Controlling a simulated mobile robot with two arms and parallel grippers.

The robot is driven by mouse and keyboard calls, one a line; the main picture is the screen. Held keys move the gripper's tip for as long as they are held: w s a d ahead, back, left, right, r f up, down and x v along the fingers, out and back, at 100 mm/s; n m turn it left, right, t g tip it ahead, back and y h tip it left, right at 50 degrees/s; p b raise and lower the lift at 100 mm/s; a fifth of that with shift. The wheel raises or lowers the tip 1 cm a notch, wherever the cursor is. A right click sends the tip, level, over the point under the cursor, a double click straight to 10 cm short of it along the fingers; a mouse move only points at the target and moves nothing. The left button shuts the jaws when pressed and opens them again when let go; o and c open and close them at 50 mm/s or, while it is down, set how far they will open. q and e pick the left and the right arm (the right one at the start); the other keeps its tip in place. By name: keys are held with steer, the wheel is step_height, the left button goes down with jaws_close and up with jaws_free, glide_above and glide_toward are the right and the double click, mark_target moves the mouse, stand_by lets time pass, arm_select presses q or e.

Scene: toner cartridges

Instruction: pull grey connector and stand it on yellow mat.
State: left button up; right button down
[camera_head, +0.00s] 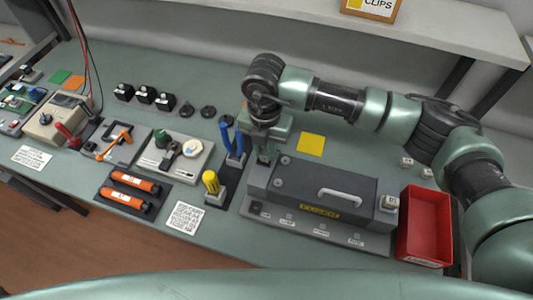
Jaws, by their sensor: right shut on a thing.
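My right gripper (264,154) points down at the back left corner of a dark grey box with a light handle (300,192). It is shut on a small grey piece, which looks like the grey connector; the fingers and arm hide most of it. I cannot tell whether the piece still touches the box. The yellow mat (311,144) lies flat and bare on the green bench behind the box, a little to the right of the gripper. My left gripper is not in view.
A red bin (425,222) stands right of the box, with small white cubes (407,162) behind it. Left of the gripper are blue-handled pliers (236,143), a yellow-handled tool (211,182) and orange cylinders (132,182). A shelf (270,25) runs along the back.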

mark_target(265, 152)
steer(key=shift+r+p, duration=1)
steer(key=shift+r, duration=1.6)
stand_by(1.6)
steer(key=shift+r+p, duration=0.75)
steer(key=shift+r, duration=1.2)
